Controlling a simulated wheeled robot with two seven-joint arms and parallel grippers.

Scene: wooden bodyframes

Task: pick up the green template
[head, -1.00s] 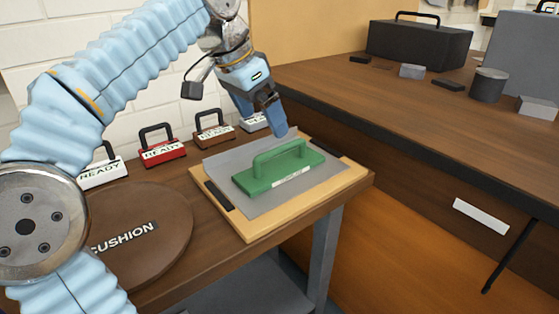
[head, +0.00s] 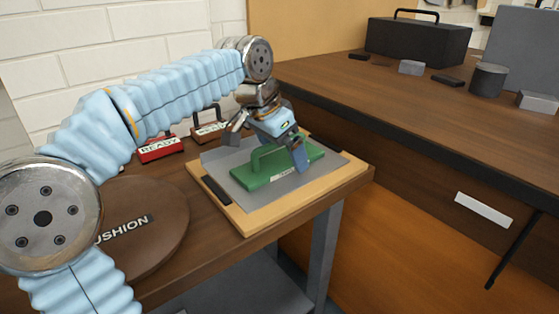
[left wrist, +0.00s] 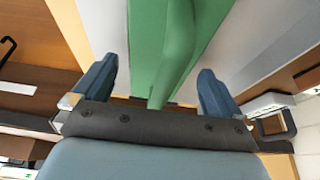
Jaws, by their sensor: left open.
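The green template (head: 268,179) is a flat green block with an arched handle and a small white label. It lies on a grey sheet (head: 325,180) on a light wooden board (head: 240,222). My left gripper (head: 299,160) is low over the template, pointing down at its handle and hiding the handle's right part. In the left wrist view the gripper (left wrist: 157,85) is open. Its two blue fingers stand apart on either side of the green handle (left wrist: 178,45), with gaps on both sides. My right gripper is not in view.
A round brown cushion (head: 150,245) lies at the left of the small table. A red READY block (head: 160,149) and a brown one (head: 207,133) stand behind the board. A higher wooden counter (head: 430,115) with a dark toolbox (head: 420,46) is at the right.

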